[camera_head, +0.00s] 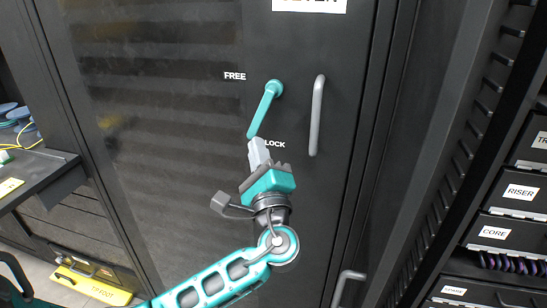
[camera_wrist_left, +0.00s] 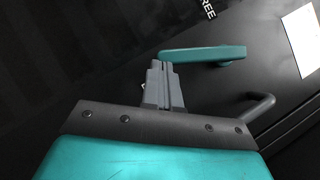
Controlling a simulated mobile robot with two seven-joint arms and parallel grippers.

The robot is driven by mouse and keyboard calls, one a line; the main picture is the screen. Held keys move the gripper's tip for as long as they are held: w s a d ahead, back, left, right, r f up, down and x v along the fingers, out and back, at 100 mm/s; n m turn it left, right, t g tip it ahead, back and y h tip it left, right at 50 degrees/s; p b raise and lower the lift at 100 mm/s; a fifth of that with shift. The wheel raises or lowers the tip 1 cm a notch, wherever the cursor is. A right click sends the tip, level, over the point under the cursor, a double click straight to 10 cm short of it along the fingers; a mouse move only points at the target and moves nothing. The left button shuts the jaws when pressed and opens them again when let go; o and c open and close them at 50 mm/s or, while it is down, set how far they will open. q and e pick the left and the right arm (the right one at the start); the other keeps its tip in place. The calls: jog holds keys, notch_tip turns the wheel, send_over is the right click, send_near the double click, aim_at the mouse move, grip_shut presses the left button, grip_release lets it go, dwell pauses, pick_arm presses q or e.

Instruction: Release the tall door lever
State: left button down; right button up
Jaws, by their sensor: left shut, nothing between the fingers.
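The teal door lever (camera_head: 264,108) is on the tall black cabinet door (camera_head: 180,150). It slants down and left from its round pivot, its free end between the FREE label (camera_head: 234,76) and the LOCK label (camera_head: 274,144). My left gripper (camera_head: 256,142) is shut and empty, its fingertips just below the lever's free end. In the left wrist view the lever (camera_wrist_left: 205,53) lies just beyond the shut fingertips (camera_wrist_left: 160,66); I cannot tell whether they touch. My right gripper is not in view.
A grey fixed handle (camera_head: 317,115) stands right of the lever, and another grey handle (camera_head: 347,285) is lower down. Labelled drawers (camera_head: 520,192) are at the right. A dark bench (camera_head: 40,170) and a yellow case (camera_head: 90,284) are at the left.

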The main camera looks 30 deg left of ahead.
pick_arm(q)
jog(key=shift+s+a+r+m+t+h, duration=0.3)
jog(key=shift+a+r+m+t+h, duration=0.95)
jog(key=shift+m, duration=1.85)
jog(key=shift+s+a+r+m+t+h, duration=0.3)
jog(key=shift+a+r+m+t+h, duration=0.5)
jog(key=shift+a+m+t+h, duration=1.65)
jog(key=shift+s+a+r+m+t+h, duration=0.35)
jog(key=shift+r+m+h, duration=0.75)
jog(key=shift+m, duration=2.65)
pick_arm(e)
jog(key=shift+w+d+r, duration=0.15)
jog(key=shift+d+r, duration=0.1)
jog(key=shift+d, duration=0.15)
